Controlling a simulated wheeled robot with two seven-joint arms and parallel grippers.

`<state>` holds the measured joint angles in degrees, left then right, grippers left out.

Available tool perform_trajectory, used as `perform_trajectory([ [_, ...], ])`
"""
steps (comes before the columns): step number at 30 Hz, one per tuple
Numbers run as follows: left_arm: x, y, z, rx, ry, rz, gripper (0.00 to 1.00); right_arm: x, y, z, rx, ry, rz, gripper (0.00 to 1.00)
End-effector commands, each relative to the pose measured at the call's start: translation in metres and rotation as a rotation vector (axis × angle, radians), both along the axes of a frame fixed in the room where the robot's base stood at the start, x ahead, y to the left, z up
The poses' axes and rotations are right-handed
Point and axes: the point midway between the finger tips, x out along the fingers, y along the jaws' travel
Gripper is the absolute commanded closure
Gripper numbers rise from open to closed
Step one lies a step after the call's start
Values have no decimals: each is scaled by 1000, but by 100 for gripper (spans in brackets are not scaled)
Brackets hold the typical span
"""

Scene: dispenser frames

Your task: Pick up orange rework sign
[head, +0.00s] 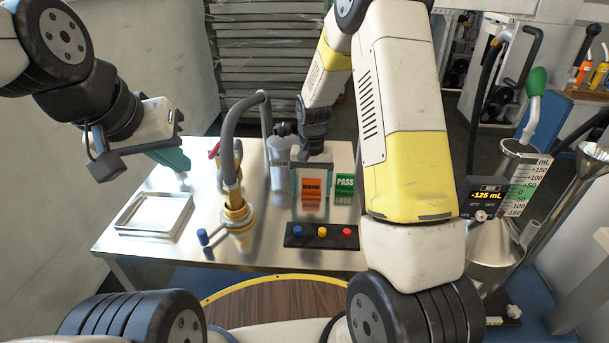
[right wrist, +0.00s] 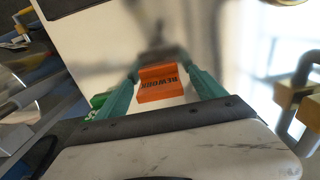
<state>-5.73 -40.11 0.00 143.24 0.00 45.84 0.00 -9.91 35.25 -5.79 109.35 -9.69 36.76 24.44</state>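The orange rework sign (head: 311,185) stands on the metal table, with its reflection below it. My right gripper (head: 312,180) points down over it, with one teal finger on each side and small gaps between fingers and sign. In the right wrist view the sign (right wrist: 158,84) shows between the two teal fingers (right wrist: 165,80), its lettering upside down. The right gripper is open around it. My left gripper (head: 172,160) hangs above the table's left part, away from the sign. Its fingers show from the side, so its opening is unclear.
A green PASS sign (head: 345,184) stands just right of the rework sign. A grey bottle (head: 279,165) and a brass dispenser with a hose (head: 237,208) stand left of it. A button panel (head: 321,234) lies in front. An empty metal tray (head: 154,214) sits at the left.

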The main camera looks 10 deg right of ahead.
Motion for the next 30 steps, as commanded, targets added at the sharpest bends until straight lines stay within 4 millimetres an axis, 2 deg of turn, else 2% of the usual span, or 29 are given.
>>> perform_trajectory([
  [1, 0, 0, 0, 0, 0, 0, 100, 0, 0, 0, 0, 0, 0, 30],
  [9, 0, 0, 0, 0, 0, 0, 100, 0, 0, 0, 0, 0, 0, 83],
  [10, 0, 0, 0, 0, 0, 0, 100, 0, 0, 0, 0, 0, 0, 87],
  [20, 0, 0, 0, 0, 0, 0, 100, 1, 0, 4, 1, -2, 0, 87],
  [25, 0, 0, 0, 0, 0, 0, 100, 1, 0, 18, 0, -3, 0, 87],
  [29, 0, 0, 0, 0, 0, 0, 100, 1, 0, 37, 0, -5, 0, 87],
  [30, 0, 0, 0, 0, 0, 0, 100, -6, -3, 38, 0, -1, -1, 87],
])
